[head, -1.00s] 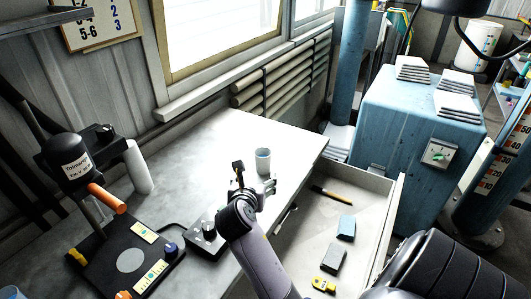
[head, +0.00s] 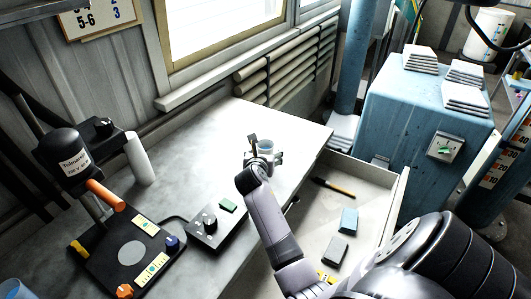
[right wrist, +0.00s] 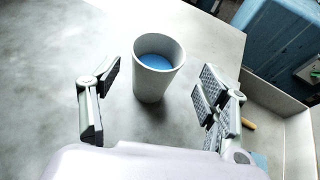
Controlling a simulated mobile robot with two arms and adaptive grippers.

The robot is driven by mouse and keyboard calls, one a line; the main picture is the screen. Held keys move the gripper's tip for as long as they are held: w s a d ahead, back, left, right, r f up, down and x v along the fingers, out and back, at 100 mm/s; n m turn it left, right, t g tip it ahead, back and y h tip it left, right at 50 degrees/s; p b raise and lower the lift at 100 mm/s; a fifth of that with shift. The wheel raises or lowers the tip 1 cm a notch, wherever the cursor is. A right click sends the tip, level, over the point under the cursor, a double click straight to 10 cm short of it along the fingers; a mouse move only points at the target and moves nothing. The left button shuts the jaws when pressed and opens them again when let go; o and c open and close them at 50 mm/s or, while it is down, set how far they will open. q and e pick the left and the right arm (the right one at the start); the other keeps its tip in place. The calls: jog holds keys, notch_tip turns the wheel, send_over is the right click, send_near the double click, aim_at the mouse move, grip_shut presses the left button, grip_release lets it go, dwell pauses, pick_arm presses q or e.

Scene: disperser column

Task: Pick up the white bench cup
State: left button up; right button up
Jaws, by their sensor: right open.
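The white bench cup (right wrist: 157,85) stands upright on the bench top, with something blue inside it. In the right wrist view it sits a little beyond and between the fingers of my right gripper (right wrist: 162,85), which is open, with a gap on both sides. In the head view the cup (head: 265,146) is partly hidden behind my right gripper (head: 264,154). My left gripper is not in view.
An open drawer (head: 375,205) at the bench's right holds a few small items. A black control box (head: 216,230) and a black stand device (head: 75,158) are on the left. A white cylinder (head: 139,160) stands near the wall. The bench beyond the cup is clear.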

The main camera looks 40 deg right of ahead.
jog(key=shift+x, duration=2.55)
jog(key=shift+w+a+f, duration=0.1)
jog(key=shift+w+a, duration=0.05)
jog(key=c, duration=1.3)
notch_tip(320, 180, up, 20)
